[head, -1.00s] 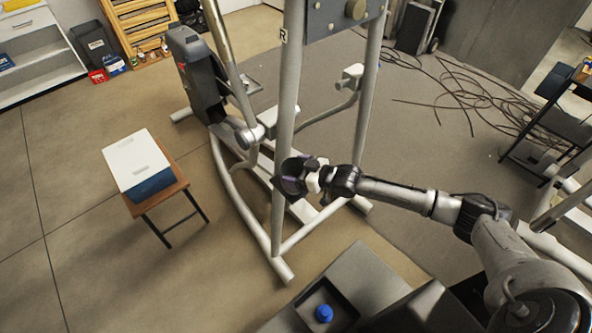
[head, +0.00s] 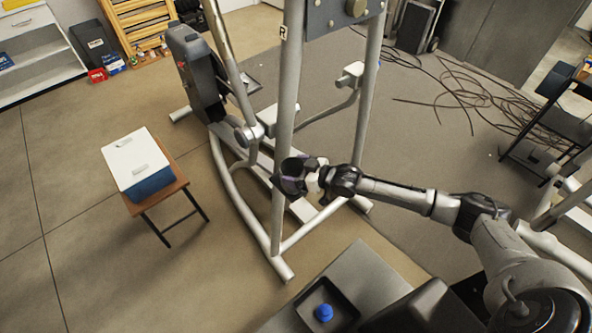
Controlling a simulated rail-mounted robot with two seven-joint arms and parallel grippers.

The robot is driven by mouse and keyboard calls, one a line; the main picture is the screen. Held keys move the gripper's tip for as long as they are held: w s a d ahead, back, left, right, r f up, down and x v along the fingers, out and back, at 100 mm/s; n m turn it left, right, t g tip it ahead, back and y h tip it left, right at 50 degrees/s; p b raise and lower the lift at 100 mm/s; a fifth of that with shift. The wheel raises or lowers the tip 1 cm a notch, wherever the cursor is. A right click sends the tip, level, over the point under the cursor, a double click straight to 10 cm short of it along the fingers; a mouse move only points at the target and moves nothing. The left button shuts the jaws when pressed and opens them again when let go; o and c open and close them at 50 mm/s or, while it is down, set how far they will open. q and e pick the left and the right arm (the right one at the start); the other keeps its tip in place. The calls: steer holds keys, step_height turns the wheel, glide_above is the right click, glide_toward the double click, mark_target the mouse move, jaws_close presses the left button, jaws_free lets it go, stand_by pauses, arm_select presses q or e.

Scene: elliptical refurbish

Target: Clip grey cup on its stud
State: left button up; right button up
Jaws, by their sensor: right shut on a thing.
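My right gripper (head: 308,177) reaches in from the right to the upright tube of the elliptical frame (head: 284,130), just at that tube's lower part. It is shut on a small dark piece, which looks like the grey cup (head: 290,186). The piece is in front of or against the tube; I cannot tell whether it touches. The stud is not visible; the gripper and the piece may hide it. My left gripper is not in view.
A grey bench with a dark tray (head: 342,317) holding a blue knob (head: 324,312) is at the bottom. A white-lidded blue box (head: 152,186) sits on a wooden stool (head: 178,190) at left. Loose cables (head: 470,95) lie at upper right. The floor at lower left is clear.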

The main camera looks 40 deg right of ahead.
steer(key=o, duration=1)
steer(key=shift+f, duration=0.15)
steer(key=shift+c, duration=0.2)
steer(key=shift+s, duration=0.1)
steer(key=shift+s+d, duration=0.2)
steer(key=shift+s, duration=0.25)
steer(key=p+v, duration=0.3)
steer(key=v, duration=0.9)
steer(key=shift+s+r, duration=0.25)
steer(key=shift+d, duration=0.15)
